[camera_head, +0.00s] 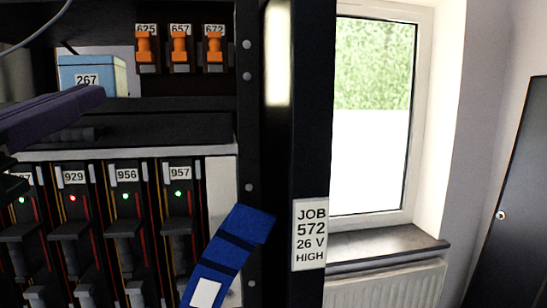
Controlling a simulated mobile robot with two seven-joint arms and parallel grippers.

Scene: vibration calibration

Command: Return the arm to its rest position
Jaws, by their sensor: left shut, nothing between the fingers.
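My left arm comes in at the left edge as a dark purple-black shape in front of the rack. My left gripper (14,186) is at the far left edge, dark and partly cut off, in front of the row of numbered modules. It is shut with nothing seen in it. My right gripper is not in view.
The rack holds numbered modules (125,240) with small lights, one red and several green. Above are orange-handled units (180,50) and a blue box (95,72) labelled 267. A blue banded piece (222,250) leans before the rack post. A sign (310,233) reads JOB 572.

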